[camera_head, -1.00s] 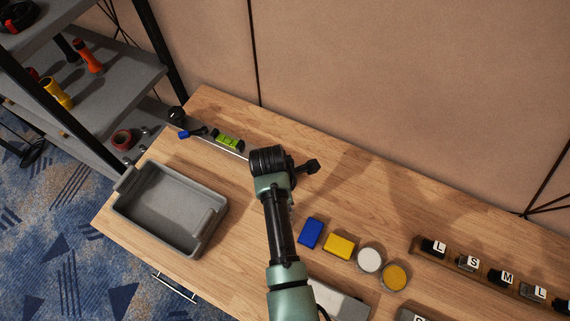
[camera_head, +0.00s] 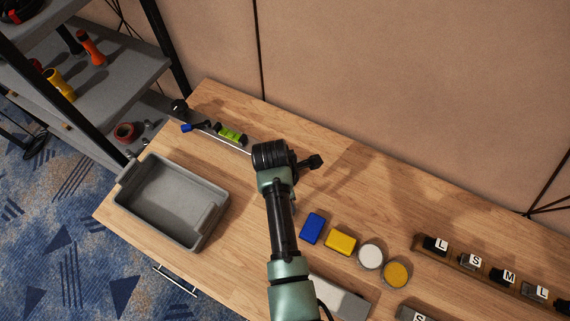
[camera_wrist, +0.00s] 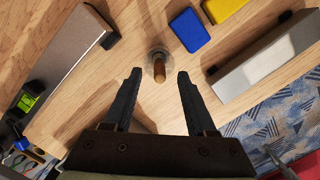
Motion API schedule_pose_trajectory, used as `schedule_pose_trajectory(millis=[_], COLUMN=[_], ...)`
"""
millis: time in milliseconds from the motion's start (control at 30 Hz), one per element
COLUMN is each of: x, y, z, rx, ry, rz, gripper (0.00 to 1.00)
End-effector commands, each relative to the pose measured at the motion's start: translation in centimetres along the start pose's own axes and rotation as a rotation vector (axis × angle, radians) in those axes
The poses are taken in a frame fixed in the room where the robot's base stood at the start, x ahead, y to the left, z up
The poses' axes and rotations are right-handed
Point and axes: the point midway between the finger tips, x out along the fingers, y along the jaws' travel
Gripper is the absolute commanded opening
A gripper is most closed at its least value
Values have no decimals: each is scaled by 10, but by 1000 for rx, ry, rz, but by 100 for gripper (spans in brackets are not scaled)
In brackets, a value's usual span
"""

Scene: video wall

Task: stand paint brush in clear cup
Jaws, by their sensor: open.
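In the wrist view, a brown wooden stick end (camera_wrist: 159,71), apparently the paint brush handle, points up toward the camera. A small round see-through rim (camera_wrist: 157,54), apparently the clear cup, shows around its far end. The handle seems to stand inside the cup, but its lower part and the bristles are hidden. My gripper (camera_wrist: 159,76) is open above them, one finger on each side of the handle with gaps on both sides.
A grey bin (camera_head: 130,205) stands at the table's left. A green level (camera_head: 231,134) lies behind it. A blue block (camera_head: 313,228), a yellow block (camera_head: 340,238) and round pots (camera_head: 370,254) sit right of my arm. Lettered blocks (camera_head: 437,245) line a rack farther right.

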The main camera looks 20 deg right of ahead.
Motion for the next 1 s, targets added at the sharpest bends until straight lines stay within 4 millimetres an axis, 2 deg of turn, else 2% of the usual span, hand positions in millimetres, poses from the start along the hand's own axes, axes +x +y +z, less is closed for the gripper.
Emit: schedule_pose_trajectory(millis=[167,400,600,800,1000], x=[-22,-74,-111,-126,-127], y=[1,1,1,0,0], z=[0,0,0,0,0], rx=[-1,0,-1,-1,-1], ry=[-1,0,0,0,0], rz=[5,6,3,2,0], gripper=[57,57,57,57,57])
